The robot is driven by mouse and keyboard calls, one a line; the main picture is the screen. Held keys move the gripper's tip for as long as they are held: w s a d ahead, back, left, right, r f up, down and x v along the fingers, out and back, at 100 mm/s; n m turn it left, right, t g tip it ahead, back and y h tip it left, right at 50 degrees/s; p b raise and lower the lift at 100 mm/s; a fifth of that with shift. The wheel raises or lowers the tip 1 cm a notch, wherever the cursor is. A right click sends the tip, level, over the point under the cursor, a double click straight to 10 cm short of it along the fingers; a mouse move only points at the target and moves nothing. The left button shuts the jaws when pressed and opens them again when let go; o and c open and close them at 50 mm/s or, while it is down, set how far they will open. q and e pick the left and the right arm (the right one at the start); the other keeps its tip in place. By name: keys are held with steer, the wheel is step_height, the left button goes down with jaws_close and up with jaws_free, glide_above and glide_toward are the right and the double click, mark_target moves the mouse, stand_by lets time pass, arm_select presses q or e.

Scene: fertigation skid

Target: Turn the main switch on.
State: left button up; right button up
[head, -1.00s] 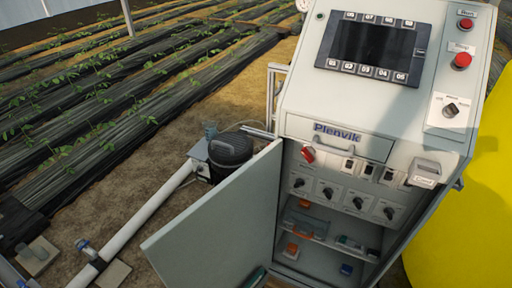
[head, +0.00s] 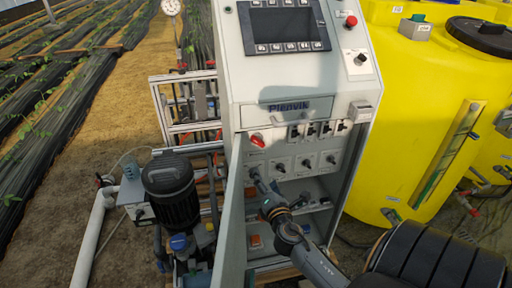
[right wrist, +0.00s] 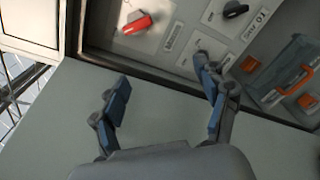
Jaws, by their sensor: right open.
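The main switch, a red rotary handle (head: 257,140), sits at the upper left inside the open grey control cabinet (head: 300,80). In the right wrist view the red handle (right wrist: 135,23) is at the top, lying slightly slanted on a pale plate. My right gripper (head: 262,186) reaches into the cabinet opening from the lower right, below the red handle and apart from it. In the right wrist view my right gripper (right wrist: 161,76) has its two fingers spread with nothing between them. My left gripper is not in view.
The open cabinet door (head: 232,225) stands nearly edge-on just left of my right gripper. Several black rotary knobs (head: 306,163) are right of the red handle. An orange-handled clear box (right wrist: 290,75) is inside the cabinet.

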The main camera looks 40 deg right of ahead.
mark_target(257, 144)
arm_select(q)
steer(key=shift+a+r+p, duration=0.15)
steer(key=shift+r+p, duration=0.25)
arm_select(e)
steer(key=shift+n+t+h, duration=0.3)
steer(key=shift+h, duration=0.1)
steer(key=shift+d+r+x, duration=0.1)
steer(key=shift+r+x, duration=0.45)
steer(key=shift+x, duration=1.8)
steer(key=shift+d+r+x, duration=0.1)
steer(key=shift+r+x, duration=0.4)
steer(key=shift+x, duration=1.85)
steer(key=shift+r+x, duration=0.55)
steer(key=shift+x, duration=1.8)
steer(key=shift+s, duration=0.1)
steer(key=c, duration=1.2)
steer(key=shift+o, duration=0.2)
